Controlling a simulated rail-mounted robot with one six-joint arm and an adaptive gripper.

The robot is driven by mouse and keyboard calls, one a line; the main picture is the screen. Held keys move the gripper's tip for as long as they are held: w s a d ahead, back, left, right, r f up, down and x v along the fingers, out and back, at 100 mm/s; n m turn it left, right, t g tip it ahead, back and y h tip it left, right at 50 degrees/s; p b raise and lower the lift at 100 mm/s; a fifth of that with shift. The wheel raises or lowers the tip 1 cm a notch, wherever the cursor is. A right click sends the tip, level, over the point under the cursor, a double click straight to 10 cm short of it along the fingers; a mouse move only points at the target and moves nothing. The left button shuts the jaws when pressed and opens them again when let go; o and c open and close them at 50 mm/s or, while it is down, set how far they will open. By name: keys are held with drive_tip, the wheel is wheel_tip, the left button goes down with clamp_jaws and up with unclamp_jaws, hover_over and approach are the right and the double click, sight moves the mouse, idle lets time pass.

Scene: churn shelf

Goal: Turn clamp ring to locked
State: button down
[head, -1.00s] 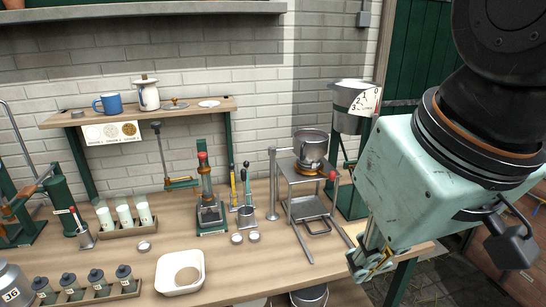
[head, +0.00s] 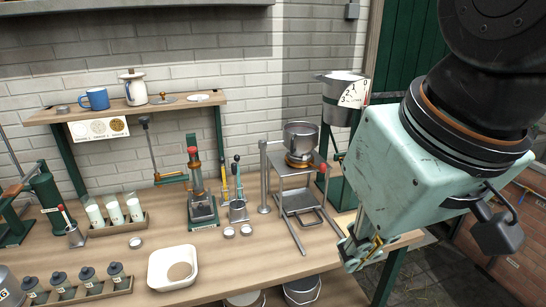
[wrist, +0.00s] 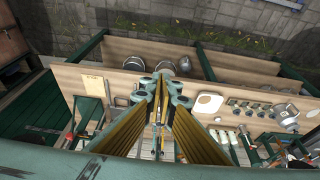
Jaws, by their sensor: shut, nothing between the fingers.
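A steel pot (head: 300,138) stands upright on a small metal stand (head: 298,200) on the bench in the head view. An orange-brown ring (head: 298,162) sits under the pot and looks like the clamp ring. A red-tipped handle (head: 322,167) shows at its right side. Whether the ring is locked cannot be read. My gripper (head: 360,256) is to the right of the stand and lower in the picture, apart from it, pointing down. In the wrist view my gripper (wrist: 162,80) has its fingers together and empty.
A measuring bucket (head: 343,90) is behind and right of the stand. A lever press (head: 200,200) and a tall metal post (head: 264,178) stand to its left. A white tray (head: 158,283) lies in front. Pails (head: 302,291) sit below the bench edge.

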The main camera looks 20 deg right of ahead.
drive_tip(key=c, duration=3.4)
unclamp_jaws()
drive_tip(key=shift+c, duration=0.2)
